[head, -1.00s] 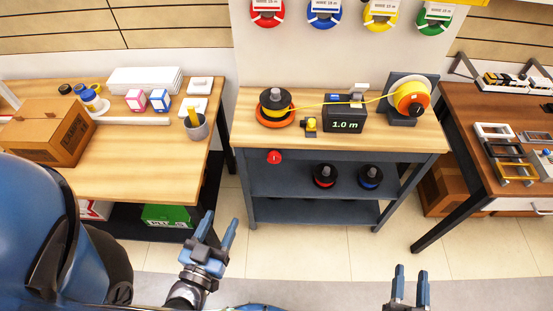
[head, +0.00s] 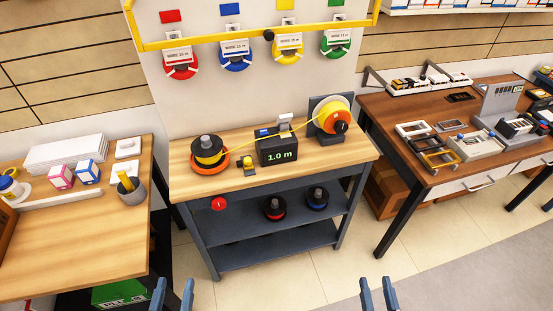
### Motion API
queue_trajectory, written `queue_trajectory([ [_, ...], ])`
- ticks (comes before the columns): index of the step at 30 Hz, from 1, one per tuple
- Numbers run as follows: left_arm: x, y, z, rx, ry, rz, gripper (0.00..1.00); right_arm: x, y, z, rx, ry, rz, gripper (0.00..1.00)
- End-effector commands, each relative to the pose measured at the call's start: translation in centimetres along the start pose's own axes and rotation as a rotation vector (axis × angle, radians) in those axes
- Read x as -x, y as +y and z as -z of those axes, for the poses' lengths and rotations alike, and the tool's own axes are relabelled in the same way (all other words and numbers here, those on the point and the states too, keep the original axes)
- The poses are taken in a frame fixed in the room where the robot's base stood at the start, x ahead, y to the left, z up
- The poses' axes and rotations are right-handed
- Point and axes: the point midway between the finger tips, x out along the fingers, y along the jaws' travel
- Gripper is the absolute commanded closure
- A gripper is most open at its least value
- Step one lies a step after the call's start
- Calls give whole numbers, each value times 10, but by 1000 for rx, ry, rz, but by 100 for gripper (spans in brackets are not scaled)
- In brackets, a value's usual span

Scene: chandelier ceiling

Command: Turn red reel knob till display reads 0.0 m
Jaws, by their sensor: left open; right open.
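A red round knob (head: 219,203) sits at the front left of the workbench (head: 275,178), just below its top. A black display box (head: 276,150) on the bench reads 1.0 m. A reel of yellow wire on an orange base (head: 207,153) stands at the left of the bench top. Yellow wire runs from it past the display to an orange and yellow reel (head: 334,116) on a dark stand at the right. My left gripper (head: 173,293) and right gripper (head: 379,293) show at the bottom edge, open and empty, apart from the bench. Their lower parts are cut off.
A small yellow and black device (head: 246,167) sits beside the display. Dark spools with red (head: 274,208) and blue (head: 317,198) stand on the shelf below. Wooden tables flank the bench at left (head: 75,240) and right (head: 385,110). Open floor (head: 300,270) lies in front.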

Motion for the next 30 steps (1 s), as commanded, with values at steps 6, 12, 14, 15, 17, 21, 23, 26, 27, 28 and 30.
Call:
queue_trajectory([
  [6, 0, 0, 0, 0, 0, 0, 45, 0, 0, 0, 0, 0, 0, 57],
  [12, 0, 0, 0, 0, 0, 0, 45, 0, 0, 0, 0, 0, 0, 57],
  [14, 0, 0, 0, 0, 0, 0, 45, 0, 0, 0, 0, 0, 0, 57],
  [15, 0, 0, 0, 0, 0, 0, 42, 0, 0, 0, 0, 0, 0, 57],
  [17, 0, 0, 0, 0, 0, 0, 33, 0, 0, 0, 0, 0, 0, 57],
  [21, 0, 1, -1, 0, 0, -3, 21, 0, 0, -1, 0, 0, 0, 57],
  [23, -2, 3, -4, 0, 7, -14, 21, 0, 0, -5, 0, 0, 0, 57],
  [26, -16, 9, -3, 0, 48, -41, 21, 0, 0, -14, 0, 0, 0, 57],
  [27, -24, 13, -4, 1, 68, -56, 21, 0, 0, -18, 0, 0, 0, 57],
  [28, -30, 16, -7, 4, 81, -67, 21, 0, 0, -21, 0, 0, 0, 57],
  [30, -48, 24, -17, 33, 111, -95, 21, -1, 0, -30, 0, 0, 0, 57],
])
